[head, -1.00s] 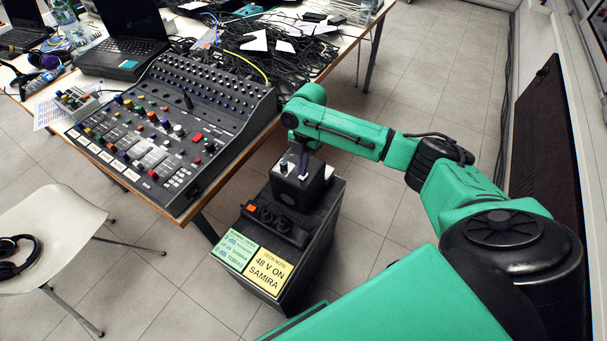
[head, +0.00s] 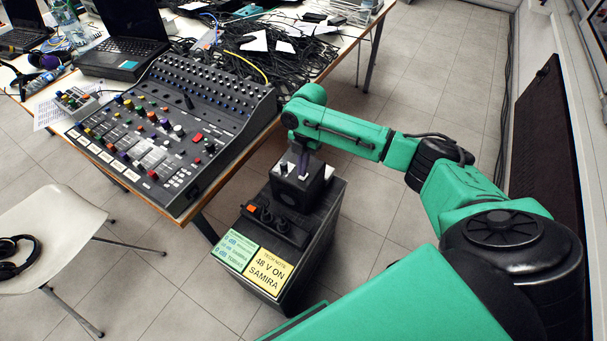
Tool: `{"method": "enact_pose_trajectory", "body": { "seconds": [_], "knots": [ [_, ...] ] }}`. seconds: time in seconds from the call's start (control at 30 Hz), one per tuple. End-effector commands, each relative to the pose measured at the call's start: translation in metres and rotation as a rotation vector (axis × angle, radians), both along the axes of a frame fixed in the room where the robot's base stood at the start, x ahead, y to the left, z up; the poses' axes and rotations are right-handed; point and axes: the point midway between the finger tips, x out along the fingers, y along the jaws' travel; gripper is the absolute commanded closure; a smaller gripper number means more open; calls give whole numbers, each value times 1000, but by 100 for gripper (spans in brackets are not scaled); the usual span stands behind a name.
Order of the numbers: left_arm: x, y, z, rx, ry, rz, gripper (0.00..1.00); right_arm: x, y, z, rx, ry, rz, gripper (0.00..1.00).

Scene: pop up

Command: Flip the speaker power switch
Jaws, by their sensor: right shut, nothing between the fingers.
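My right gripper (head: 304,167) reaches down from the upper right to the top of the speaker box. It is shut and empty, its fingertips at or just above the top face; I cannot tell if they touch. The wrist partly hides the box's back. My left gripper is not in view.
The dark cabinet (head: 325,225) also carries a black unit (head: 272,228) with an orange switch (head: 250,208) and knobs, and green and yellow notes. A large mixing desk (head: 215,140) stands on the table to the left. A white chair (head: 55,225) holds headphones. Bare floor lies between.

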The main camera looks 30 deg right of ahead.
Motion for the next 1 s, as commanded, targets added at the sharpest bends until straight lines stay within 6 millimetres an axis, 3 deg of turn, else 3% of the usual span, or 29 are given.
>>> {"method": "enact_pose_trajectory", "body": {
  "seconds": [1.0],
  "knots": [
    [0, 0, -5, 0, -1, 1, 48, 0, 0, -9, -1, 1, 0, 100]
  ]
}}
